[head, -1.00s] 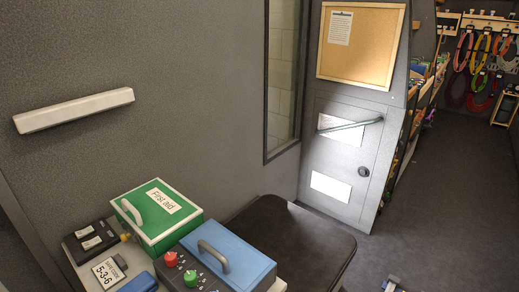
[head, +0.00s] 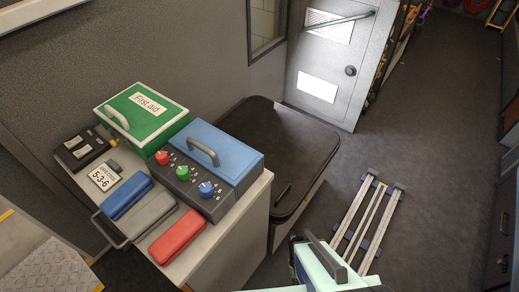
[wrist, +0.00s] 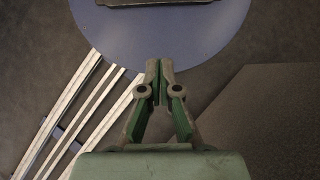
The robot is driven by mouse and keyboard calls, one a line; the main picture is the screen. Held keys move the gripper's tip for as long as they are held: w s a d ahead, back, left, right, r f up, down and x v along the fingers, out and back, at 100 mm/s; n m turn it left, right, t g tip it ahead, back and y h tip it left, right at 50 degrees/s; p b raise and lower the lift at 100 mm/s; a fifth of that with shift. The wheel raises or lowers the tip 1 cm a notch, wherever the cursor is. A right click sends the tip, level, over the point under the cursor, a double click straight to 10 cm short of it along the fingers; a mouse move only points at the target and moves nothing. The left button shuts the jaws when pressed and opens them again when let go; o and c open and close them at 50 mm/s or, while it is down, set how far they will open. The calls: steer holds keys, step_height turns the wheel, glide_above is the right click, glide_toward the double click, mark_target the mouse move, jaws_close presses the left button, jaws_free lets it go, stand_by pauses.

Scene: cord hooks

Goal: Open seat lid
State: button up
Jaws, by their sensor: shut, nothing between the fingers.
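The dark seat lid (head: 275,130) lies flat and closed on its box, behind the cabinet and near the door in the head view. A small dark handle (head: 283,195) shows near its front edge. My gripper (wrist: 160,64) is in the middle of the wrist view, its fingers together with nothing between them. In the head view only a pale green part of my arm shows at the bottom, in front of the lid and apart from it; the fingers cannot be made out there.
A pale cabinet (head: 238,225) stands left of the seat, carrying a green first aid box (head: 143,117), a blue box (head: 213,150) with coloured knobs, and several cases. Metal rails (head: 365,220) lie on the floor at right. Open floor (head: 430,150) lies beyond them.

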steer(key=o, duration=0.5)
steer(key=shift+f, duration=0.1)
steer(key=shift+o, duration=0.5)
steer(key=shift+w+f+b, duration=0.2)
steer(key=shift+w+b, duration=0.1)
steer(key=shift+b, duration=0.1)
step_height(320, 180, up, 26)
steer(key=m+t+y+b, duration=0.2)
steer(key=m+t+b, duration=0.6)
steer(key=b, duration=0.4)
glide_above(284, 191)
steer(key=s+d, duration=0.3)
steer(key=x, duration=0.5)
steer(key=b+x, duration=0.1)
steer(key=x, duration=0.5)
steer(key=w+x, duration=0.1)
steer(key=x, duration=0.4)
steer(key=shift+d+f+b, duration=0.1)
steer(key=shift+f+b, duration=0.15)
steer(key=shift+b, duration=0.15)
